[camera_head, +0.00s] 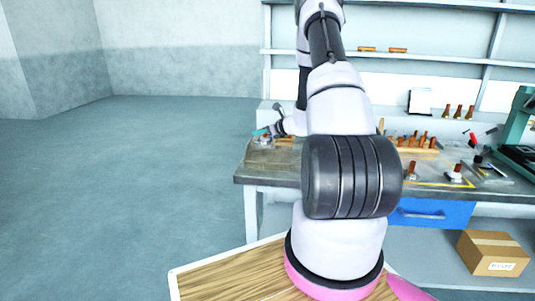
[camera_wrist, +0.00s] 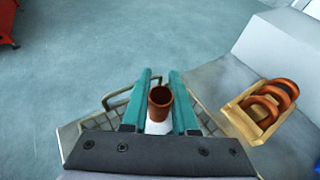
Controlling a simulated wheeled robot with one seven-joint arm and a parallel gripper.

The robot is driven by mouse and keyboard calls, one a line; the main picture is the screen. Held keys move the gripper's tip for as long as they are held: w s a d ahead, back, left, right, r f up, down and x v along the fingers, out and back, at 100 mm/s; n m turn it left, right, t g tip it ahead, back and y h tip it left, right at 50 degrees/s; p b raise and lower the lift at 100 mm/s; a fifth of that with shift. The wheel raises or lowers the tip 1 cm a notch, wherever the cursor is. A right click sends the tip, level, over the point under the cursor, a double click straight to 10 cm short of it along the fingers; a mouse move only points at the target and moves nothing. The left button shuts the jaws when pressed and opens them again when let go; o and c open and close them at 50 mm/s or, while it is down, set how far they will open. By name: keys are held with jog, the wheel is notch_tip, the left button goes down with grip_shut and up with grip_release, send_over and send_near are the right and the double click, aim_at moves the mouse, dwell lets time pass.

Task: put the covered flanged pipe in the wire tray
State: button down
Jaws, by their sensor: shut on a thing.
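My gripper (camera_wrist: 161,76) has two teal fingers, shut on the covered flanged pipe (camera_wrist: 159,101). The pipe is a brown tube with an open round end facing the wrist camera and a white part below it. In the head view, my gripper (camera_head: 264,132) is small, over the workbench's left end.
A wooden box with several brown curved pipes (camera_wrist: 265,109) stands right of the tray. The workbench (camera_head: 262,174) carries several more brown pipes (camera_head: 425,140) to the right. A cardboard box (camera_head: 492,253) lies at lower right. Open floor (camera_head: 140,190) is left of the bench.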

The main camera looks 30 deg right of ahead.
jog(key=shift+d+f, duration=0.1)
jog(key=shift+f, duration=3.35)
jog(key=shift+f, duration=0.15)
jog(key=c, duration=0.7)
grip_release()
